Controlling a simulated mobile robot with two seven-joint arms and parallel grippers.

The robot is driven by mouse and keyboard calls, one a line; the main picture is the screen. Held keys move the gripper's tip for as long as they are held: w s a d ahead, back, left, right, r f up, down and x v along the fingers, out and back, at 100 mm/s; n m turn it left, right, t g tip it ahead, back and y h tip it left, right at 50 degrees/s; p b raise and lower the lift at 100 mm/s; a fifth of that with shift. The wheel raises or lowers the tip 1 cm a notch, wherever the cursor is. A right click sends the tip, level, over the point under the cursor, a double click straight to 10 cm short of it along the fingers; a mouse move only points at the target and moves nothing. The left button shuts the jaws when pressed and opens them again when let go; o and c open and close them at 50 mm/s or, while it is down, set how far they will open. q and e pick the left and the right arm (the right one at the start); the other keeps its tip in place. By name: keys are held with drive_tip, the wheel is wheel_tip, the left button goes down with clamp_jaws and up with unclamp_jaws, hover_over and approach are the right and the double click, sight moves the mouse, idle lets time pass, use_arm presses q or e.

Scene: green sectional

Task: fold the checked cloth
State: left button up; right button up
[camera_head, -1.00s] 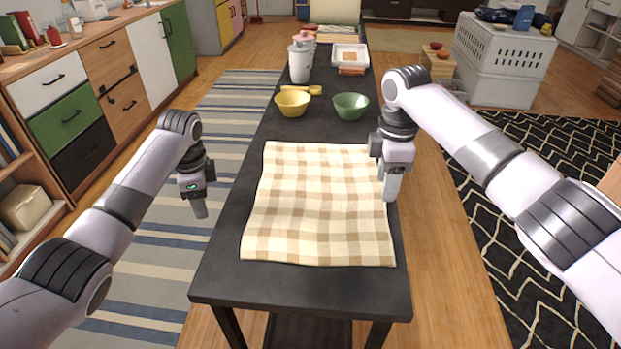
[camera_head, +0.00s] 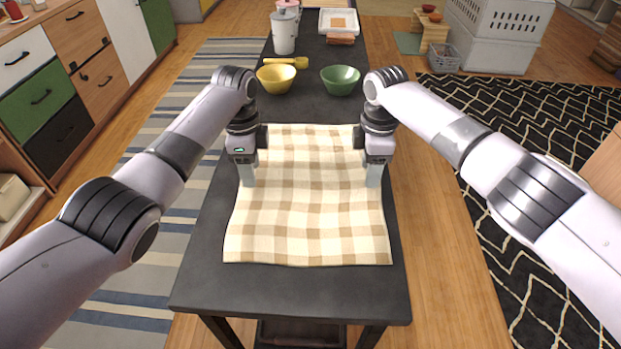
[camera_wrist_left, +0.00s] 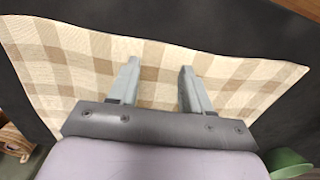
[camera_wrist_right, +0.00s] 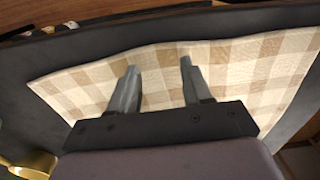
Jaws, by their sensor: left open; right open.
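The beige-and-cream checked cloth (camera_head: 305,215) lies spread out flat, slightly rippled, on the dark table. My left gripper (camera_head: 247,180) is over the cloth's left edge, pointing down. In the left wrist view its two fingers (camera_wrist_left: 158,85) are apart with cloth beneath and nothing clearly held. My right gripper (camera_head: 373,182) is over the cloth's right edge. In the right wrist view its fingers (camera_wrist_right: 160,80) are apart above the cloth (camera_wrist_right: 235,68). Whether the fingertips touch the cloth cannot be told. The cloth's far corners are partly hidden behind my grippers.
A yellow bowl (camera_head: 276,78) and a green bowl (camera_head: 340,80) stand just beyond the cloth. A white canister (camera_head: 284,35) and a white tray (camera_head: 339,20) are farther back. The dark table (camera_head: 290,285) has bare margin in front of the cloth.

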use_arm(q)
drive_tip(key=shift+f, duration=0.35)
use_arm(e)
drive_tip(key=shift+f, duration=0.4)
use_arm(q)
drive_tip(key=shift+f, duration=0.1)
use_arm(e)
drive_tip(key=shift+f, duration=0.1)
use_arm(q)
drive_tip(key=shift+f, duration=0.1)
clamp_jaws()
use_arm(e)
clamp_jaws()
drive_tip(key=shift+f, duration=0.1)
